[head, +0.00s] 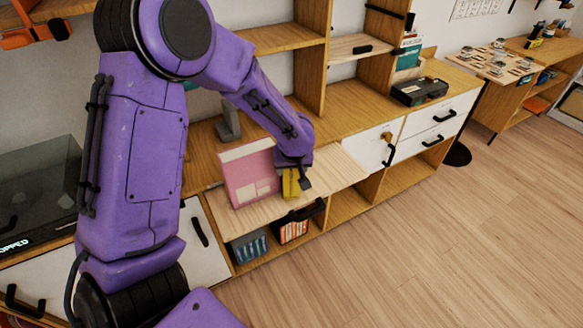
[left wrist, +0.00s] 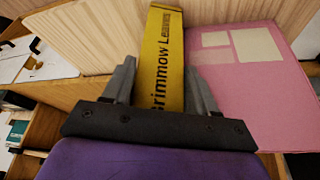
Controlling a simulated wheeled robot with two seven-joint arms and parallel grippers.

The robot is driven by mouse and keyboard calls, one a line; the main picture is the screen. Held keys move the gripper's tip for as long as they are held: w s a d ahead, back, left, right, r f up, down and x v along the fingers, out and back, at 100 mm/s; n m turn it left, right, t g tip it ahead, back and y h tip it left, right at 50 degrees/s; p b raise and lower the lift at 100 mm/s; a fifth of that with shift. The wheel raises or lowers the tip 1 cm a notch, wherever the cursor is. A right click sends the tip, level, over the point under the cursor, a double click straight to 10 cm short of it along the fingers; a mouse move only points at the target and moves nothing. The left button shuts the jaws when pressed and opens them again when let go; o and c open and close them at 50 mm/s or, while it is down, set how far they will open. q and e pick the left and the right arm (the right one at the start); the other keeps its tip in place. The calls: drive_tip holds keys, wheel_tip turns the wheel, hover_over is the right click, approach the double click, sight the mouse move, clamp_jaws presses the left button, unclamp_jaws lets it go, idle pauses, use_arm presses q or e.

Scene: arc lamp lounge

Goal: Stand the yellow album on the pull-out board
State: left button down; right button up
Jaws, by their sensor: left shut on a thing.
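The yellow album (head: 290,186) is upright over the pull-out board (head: 338,168), just right of a standing pink album (head: 250,175). Its lower end looks at or very near the board, but I cannot tell whether it touches. My left gripper (head: 297,181) is shut on the yellow album from the front. In the left wrist view the yellow album (left wrist: 165,50) shows its printed spine between the two fingers, with the pink album (left wrist: 255,100) close to its right. Most of the yellow album is hidden by the gripper in the head view. My right gripper is not in view.
A grey bookend-like piece (head: 228,120) stands behind the pink album. Below the board, a shelf holds a black-handled carrier (head: 293,228) and a bluish box (head: 249,246). A black device (head: 418,91) sits on the counter at right. The board's right part is bare.

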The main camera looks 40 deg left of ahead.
use_arm(q)
drive_tip(key=shift+c, duration=1.6)
unclamp_jaws()
drive_tip(key=shift+s, duration=0.1)
drive_tip(key=v, duration=1.2)
drive_tip(key=s+d+f+m+h, duration=0.15)
drive_tip(key=s+d+f, duration=0.3)
drive_tip(key=f, duration=0.75)
drive_tip(key=s+d+f+h, duration=0.3)
drive_tip(key=s+d+f, duration=0.15)
drive_tip(key=f, duration=0.85)
drive_tip(key=s+a+f+y, duration=0.2)
drive_tip(key=s+a+f, duration=0.1)
drive_tip(key=s, duration=0.5)
drive_tip(key=s+a+f+y, duration=0.2)
drive_tip(key=s+a+f, duration=0.1)
drive_tip(key=s, duration=0.5)
drive_tip(key=shift+f+m+y, duration=0.35)
drive_tip(key=shift+f, duration=0.4)
drive_tip(key=shift+s+a, duration=0.1)
